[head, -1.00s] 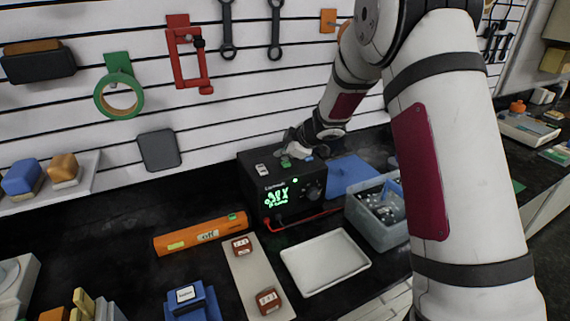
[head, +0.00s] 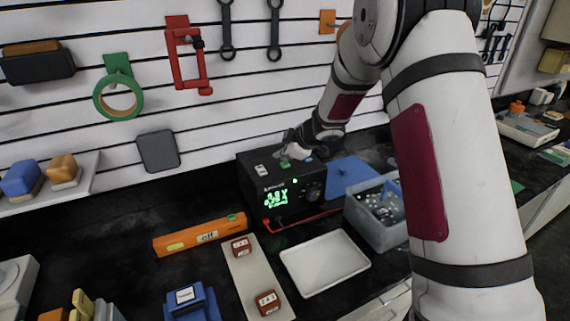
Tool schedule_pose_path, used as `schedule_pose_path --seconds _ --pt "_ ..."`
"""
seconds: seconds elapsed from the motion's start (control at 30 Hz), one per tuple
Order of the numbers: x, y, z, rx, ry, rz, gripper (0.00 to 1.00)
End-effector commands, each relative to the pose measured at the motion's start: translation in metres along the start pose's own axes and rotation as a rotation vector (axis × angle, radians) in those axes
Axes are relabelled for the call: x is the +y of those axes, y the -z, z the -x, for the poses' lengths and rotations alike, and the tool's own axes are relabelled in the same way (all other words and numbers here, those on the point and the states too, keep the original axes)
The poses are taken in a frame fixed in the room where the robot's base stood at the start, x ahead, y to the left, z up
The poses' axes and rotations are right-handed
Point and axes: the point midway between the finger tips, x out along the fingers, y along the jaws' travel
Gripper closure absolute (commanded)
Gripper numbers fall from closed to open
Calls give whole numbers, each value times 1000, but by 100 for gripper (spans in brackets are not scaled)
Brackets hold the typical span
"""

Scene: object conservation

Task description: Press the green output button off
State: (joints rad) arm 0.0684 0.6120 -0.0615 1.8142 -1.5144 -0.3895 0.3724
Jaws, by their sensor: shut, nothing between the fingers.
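A black power supply box (head: 255,181) stands on the dark bench against the slatted wall, with a lit green display (head: 275,198) and a small green light on its front. On its top are a white switch (head: 261,169), a green button (head: 285,163) and a blue button (head: 309,159). My gripper (head: 291,153) is shut and empty, pointing down at the top of the box right by the green button. I cannot tell whether the fingertips touch the button.
An orange tool (head: 190,238) lies left of the box. A beige strip with two red blocks (head: 267,301) and a white tray (head: 325,262) lie in front. A clear bin (head: 377,238) and a blue plate (head: 350,172) are to the right.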

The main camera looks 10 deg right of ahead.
Motion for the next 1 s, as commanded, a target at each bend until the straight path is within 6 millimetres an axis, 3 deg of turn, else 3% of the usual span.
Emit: schedule_pose_path --seconds 1.0 --pt "-4 -4 -6 0 0 0 100"
